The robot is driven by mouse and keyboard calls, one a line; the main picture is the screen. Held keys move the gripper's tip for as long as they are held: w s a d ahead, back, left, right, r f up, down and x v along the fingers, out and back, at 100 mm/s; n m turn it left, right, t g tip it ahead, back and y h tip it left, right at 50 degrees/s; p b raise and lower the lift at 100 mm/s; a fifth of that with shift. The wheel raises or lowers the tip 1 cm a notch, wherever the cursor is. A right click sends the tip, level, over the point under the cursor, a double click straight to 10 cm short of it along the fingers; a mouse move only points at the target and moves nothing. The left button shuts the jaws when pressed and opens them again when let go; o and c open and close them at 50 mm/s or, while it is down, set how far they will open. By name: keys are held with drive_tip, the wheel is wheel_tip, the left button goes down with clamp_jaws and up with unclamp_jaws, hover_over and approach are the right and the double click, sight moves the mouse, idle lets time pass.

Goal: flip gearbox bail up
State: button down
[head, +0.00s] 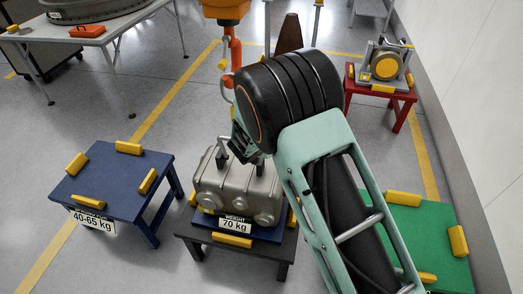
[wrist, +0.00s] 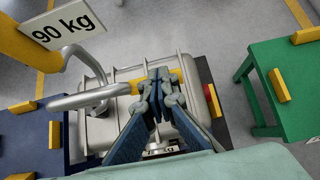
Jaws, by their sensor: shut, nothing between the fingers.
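The grey gearbox (head: 238,190) sits on a blue plate on a dark stand marked 70 kg. It also shows below my gripper in the wrist view (wrist: 98,135). A grey upright piece (head: 221,150), which looks like part of the bail, rises from the gearbox top just left of my gripper. The rest of the bail is hidden or unclear, so I cannot tell its full angle. My gripper (wrist: 158,74) is shut and empty, pointing down over the gearbox top. It also shows in the head view (head: 236,152). I cannot tell whether it touches anything.
A hoist hook (wrist: 90,97) with a 90 kg sign (wrist: 68,25) hangs close to my gripper's left. A blue table (head: 115,180) stands left, a green table (head: 425,225) right. A red stand (head: 398,112) carries another unit at the back right.

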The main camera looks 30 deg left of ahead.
drive_tip(key=shift+w+a+r, duration=0.15)
drive_tip(key=shift+w+a, duration=0.05)
drive_tip(key=shift+w, duration=0.75)
drive_tip(key=shift+w+a+r, duration=0.15)
drive_tip(key=shift+w+a, duration=0.05)
drive_tip(key=shift+w, duration=0.75)
idle(0.4)
drive_tip(key=r+v, duration=0.1)
drive_tip(key=v, duration=1.2)
drive_tip(key=shift+w+a, duration=0.15)
drive_tip(key=shift+w, duration=0.2)
